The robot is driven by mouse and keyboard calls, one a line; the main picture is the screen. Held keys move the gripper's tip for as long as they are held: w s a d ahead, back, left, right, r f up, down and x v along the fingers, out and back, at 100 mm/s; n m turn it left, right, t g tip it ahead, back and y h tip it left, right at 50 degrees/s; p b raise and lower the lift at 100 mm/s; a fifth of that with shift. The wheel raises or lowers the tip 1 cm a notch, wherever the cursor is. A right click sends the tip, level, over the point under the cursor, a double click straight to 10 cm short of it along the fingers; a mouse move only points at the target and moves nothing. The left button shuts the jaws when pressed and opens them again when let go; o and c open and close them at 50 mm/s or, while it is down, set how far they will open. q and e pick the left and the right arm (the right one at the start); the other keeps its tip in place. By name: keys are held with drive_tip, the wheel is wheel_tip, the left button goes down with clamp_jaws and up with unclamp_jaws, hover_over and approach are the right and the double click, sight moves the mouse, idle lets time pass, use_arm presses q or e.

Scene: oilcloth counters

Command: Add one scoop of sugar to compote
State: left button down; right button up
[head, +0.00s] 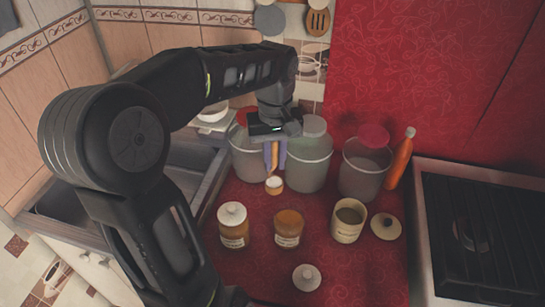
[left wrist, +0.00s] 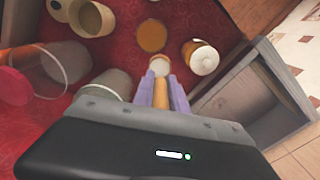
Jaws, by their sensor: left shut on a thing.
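My left gripper (head: 274,160) is shut on the wooden handle of a small scoop (head: 274,185), which hangs bowl-down over the counter with a pale, whitish bowl. In the left wrist view the scoop (left wrist: 160,66) shows between the fingers (left wrist: 160,95). An amber jar (head: 289,228) stands without a lid in front of it; it also shows in the left wrist view (left wrist: 152,36). To its right is an open cream canister (head: 348,222) with brownish contents. Large clear containers (head: 309,165) stand behind the scoop. Labels are too small to read, so I cannot tell which holds compote or sugar. My right gripper is out of view.
A white-lidded jar (head: 233,226) stands left of the amber jar. Loose lids lie on the red counter, one in front (head: 306,278) and one beside the canister (head: 386,226). An orange bottle (head: 400,158), the stove (head: 480,230) and the sink (head: 90,195) bound the space.

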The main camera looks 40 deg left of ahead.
use_arm(q)
drive_tip(key=shift+w+d, duration=0.2)
drive_tip(key=shift+d, duration=0.05)
drive_tip(key=shift+s+a, duration=0.15)
drive_tip(key=shift+d+f+y+b, duration=0.3)
drive_tip(key=shift+d+f+b, duration=0.45)
drive_tip(key=shift+b, duration=0.4)
drive_tip(key=shift+y, duration=0.7)
drive_tip(key=d+f+b, duration=0.3)
drive_tip(key=b, duration=0.1)
drive_tip(key=shift+f, duration=0.15)
drive_tip(key=shift+b, duration=0.3)
